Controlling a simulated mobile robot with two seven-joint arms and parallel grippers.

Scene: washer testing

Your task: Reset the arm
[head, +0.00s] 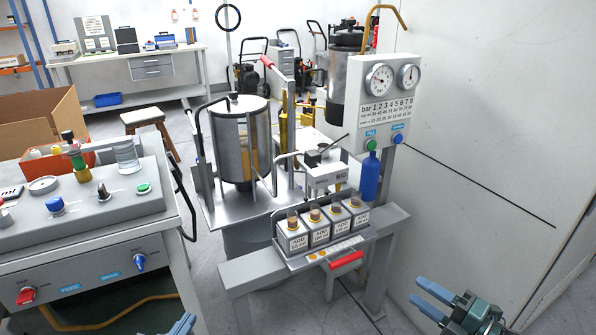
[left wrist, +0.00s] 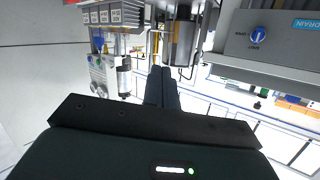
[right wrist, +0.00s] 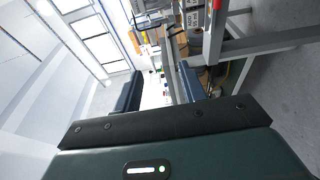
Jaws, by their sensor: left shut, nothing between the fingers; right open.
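My left gripper (head: 184,324) barely shows at the bottom edge of the head view, in front of the grey control bench. In the left wrist view its two dark fingers (left wrist: 161,72) are together, with nothing between them. My right gripper (head: 416,291) is at the lower right of the head view, over bare floor and right of the metal stand. In the right wrist view its fingers (right wrist: 160,84) are wide apart and empty. Neither gripper touches anything that I can see. Most of both arms is out of view.
The control bench (head: 100,215) with knobs stands at left. The metal stand (head: 245,272) carries several labelled boxes (head: 318,232) and a red-handled lever (head: 346,259). A steel drum (head: 241,145) stands behind. A gauge panel (head: 385,105) is near the right wall. Floor at lower right is clear.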

